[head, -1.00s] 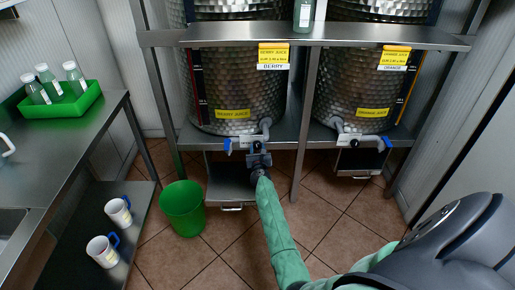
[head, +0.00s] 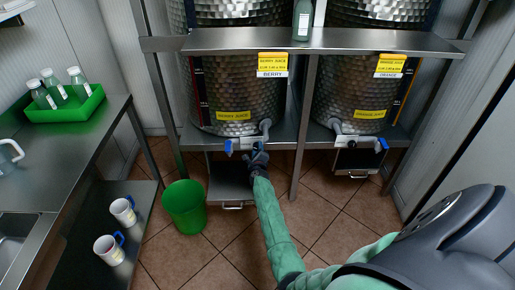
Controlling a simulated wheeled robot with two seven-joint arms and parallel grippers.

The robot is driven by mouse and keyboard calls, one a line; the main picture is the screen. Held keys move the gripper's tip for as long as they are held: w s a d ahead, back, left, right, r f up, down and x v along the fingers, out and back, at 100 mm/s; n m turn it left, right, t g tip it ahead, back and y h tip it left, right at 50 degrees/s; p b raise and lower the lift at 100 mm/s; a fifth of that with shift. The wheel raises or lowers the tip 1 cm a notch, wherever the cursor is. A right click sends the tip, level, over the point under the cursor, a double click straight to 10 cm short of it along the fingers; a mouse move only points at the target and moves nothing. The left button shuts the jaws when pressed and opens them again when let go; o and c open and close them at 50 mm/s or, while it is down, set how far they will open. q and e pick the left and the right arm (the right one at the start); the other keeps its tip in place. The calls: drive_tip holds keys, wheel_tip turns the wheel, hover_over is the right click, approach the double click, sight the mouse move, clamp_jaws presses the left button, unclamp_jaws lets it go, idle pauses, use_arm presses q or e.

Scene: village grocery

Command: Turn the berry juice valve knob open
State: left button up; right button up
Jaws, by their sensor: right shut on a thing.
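The berry juice tank (head: 240,92), labelled BERRY, stands at the centre left of the rack. Its tap (head: 247,143) sits at the tank's lower front, with a bent grey pipe and a blue end piece (head: 229,147) on the left. My right gripper (head: 258,150) is at the right part of this tap, shut on the valve knob, which it mostly hides. How far the knob is turned cannot be told. My left gripper is not in view.
The orange juice tank (head: 352,90) with its own tap (head: 358,143) stands to the right. A green bucket (head: 185,207) is on the floor. A green tray (head: 66,110) with bottles and two white mugs (head: 123,211) are at left. A bottle (head: 302,20) stands on the upper shelf.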

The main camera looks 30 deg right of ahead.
drive_tip(key=n+p, duration=0.1)
drive_tip(key=n, duration=0.2)
drive_tip(key=shift+n+p, duration=0.35)
drive_tip(key=shift+n, duration=0.35)
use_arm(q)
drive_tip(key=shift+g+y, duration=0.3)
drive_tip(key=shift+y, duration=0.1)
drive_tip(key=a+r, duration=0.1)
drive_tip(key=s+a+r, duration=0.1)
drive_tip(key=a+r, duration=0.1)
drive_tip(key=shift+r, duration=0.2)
use_arm(e)
drive_tip(key=shift+a, duration=0.1)
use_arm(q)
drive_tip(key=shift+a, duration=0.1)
use_arm(e)
drive_tip(key=shift+n, duration=0.3)
drive_tip(key=o, duration=1)
